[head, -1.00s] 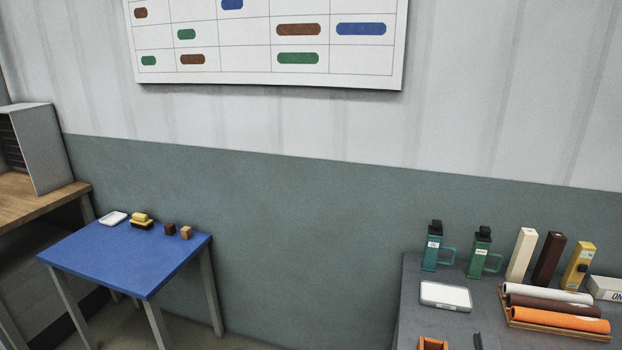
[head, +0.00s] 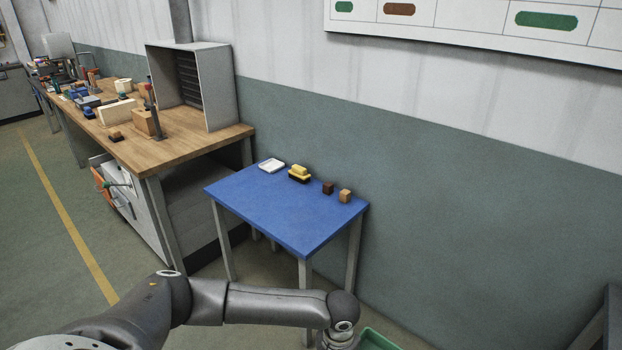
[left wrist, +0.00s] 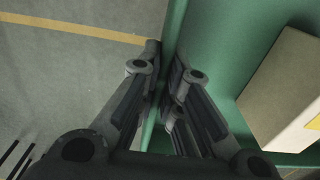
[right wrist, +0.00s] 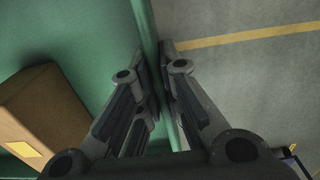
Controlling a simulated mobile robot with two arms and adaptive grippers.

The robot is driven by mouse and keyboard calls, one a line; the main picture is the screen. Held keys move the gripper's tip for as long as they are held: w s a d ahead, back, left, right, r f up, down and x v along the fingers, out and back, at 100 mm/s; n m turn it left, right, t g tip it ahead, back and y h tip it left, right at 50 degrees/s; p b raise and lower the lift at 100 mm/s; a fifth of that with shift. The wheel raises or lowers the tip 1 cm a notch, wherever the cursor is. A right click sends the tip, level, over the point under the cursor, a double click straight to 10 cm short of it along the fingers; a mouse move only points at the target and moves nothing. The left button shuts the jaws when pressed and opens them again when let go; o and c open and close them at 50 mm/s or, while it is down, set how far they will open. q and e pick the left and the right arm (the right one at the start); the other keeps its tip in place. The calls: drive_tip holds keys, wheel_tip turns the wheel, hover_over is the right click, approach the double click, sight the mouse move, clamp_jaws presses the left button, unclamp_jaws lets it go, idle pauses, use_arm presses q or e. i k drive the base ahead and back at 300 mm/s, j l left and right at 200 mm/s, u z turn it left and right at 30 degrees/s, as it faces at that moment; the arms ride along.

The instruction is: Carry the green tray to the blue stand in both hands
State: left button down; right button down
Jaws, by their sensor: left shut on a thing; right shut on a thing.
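The blue stand (head: 270,215) is a small blue-topped table in the middle of the head view, against the wall. A corner of the green tray (head: 378,340) shows at the bottom edge of the head view, nearer to me than the stand. My left gripper (left wrist: 165,62) is shut on one wall of the green tray (left wrist: 225,45) in the left wrist view. My right gripper (right wrist: 154,62) is shut on another wall of the tray (right wrist: 90,35). A pale box (left wrist: 285,90) and a brown box (right wrist: 50,115) lie in the tray. Both grippers are out of the head view.
A white dish (head: 271,165), a yellow-and-black object (head: 299,174), a dark block (head: 328,188) and a tan block (head: 345,196) stand along the stand's back edge; its front is clear. A cluttered wooden workbench (head: 190,150) adjoins at left. Open floor (head: 50,250) lies further left.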

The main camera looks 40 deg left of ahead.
sight(272, 201)
drive_tip(key=i+j, duration=0.1)
drive_tip(key=j, duration=0.4)
drive_tip(key=i+j, duration=0.1)
drive_tip(key=j, duration=0.4)
drive_tip(key=i+j, duration=0.1)
drive_tip(key=j, duration=0.4)
drive_tip(key=i+j, duration=0.15)
drive_tip(key=j, duration=0.35)
drive_tip(key=i+j, duration=0.1)
drive_tip(key=j, duration=0.4)
drive_tip(key=i+j, duration=0.25)
drive_tip(key=j, duration=0.15)
drive_tip(key=i+j, duration=0.2)
drive_tip(key=j, duration=0.2)
drive_tip(key=i+j, duration=0.25)
drive_tip(key=j, duration=0.15)
drive_tip(key=i+j, duration=0.25)
drive_tip(key=j, duration=0.15)
drive_tip(key=i+j, duration=0.25)
drive_tip(key=j, duration=0.1)
